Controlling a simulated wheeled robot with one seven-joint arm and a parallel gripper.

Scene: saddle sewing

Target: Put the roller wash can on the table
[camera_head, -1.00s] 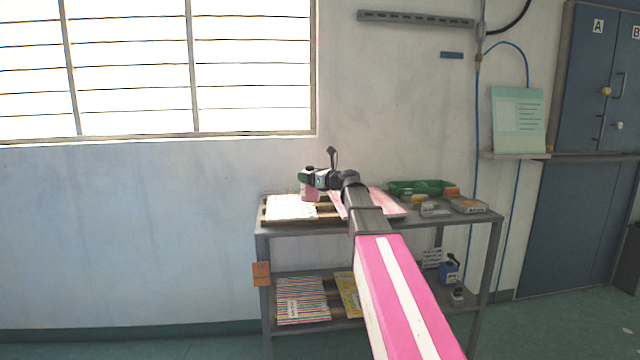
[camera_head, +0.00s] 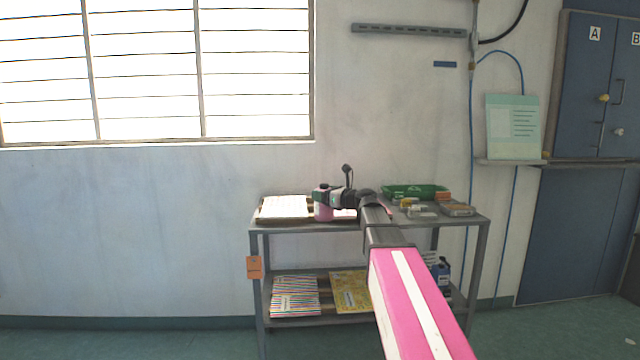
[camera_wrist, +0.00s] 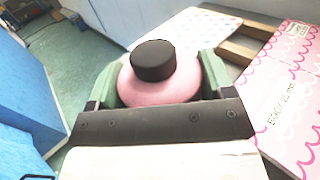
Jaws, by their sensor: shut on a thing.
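My gripper (camera_head: 322,195) is shut on the roller wash can, a pink rounded can (camera_wrist: 160,85) with a black cap (camera_wrist: 153,60). In the wrist view the can sits upright between two green fingers. In the head view the pink can (camera_head: 322,213) shows below the gripper, over the top of the grey metal table (camera_head: 256,228). It overlaps the gap between a white sheet stack and a pink one. Its underside is hidden, so I cannot tell whether it touches anything.
A white dotted stack (camera_head: 284,206) lies left of the can on wooden slats. A pink-patterned stack (camera_wrist: 290,90) lies to its right. A green tray (camera_head: 415,191) and several small boxes fill the table's right end. The lower shelf holds striped sheets (camera_head: 295,296) and a blue container (camera_head: 443,270).

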